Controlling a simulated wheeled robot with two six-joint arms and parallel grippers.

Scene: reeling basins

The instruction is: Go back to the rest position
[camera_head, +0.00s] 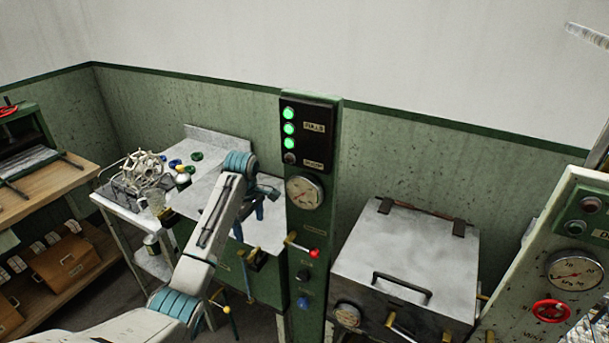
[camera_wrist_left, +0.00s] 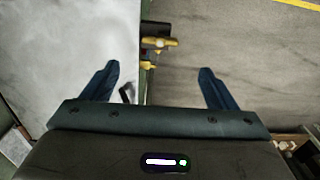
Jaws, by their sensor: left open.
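My left arm reaches in from the bottom of the head view, and its gripper (camera_head: 250,222) hangs over the front edge of a metal-topped bench (camera_head: 205,146). Its blue fingers are apart and partly hidden behind the wrist. In the left wrist view the gripper (camera_wrist_left: 154,68) is open with nothing between its fingers. Below it lie the pale bench top (camera_wrist_left: 75,40), a brass fitting (camera_wrist_left: 160,43) at the edge and the floor (camera_wrist_left: 225,45). My right gripper is not in view.
A green panel (camera_head: 312,140) with three lit green lamps, a gauge (camera_head: 304,192) and a red-knobbed lever (camera_head: 313,253) stands just right of my gripper. A lidded metal box (camera_head: 405,250) is further right. A wire rack (camera_head: 145,172) and a wooden table (camera_head: 60,180) are left.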

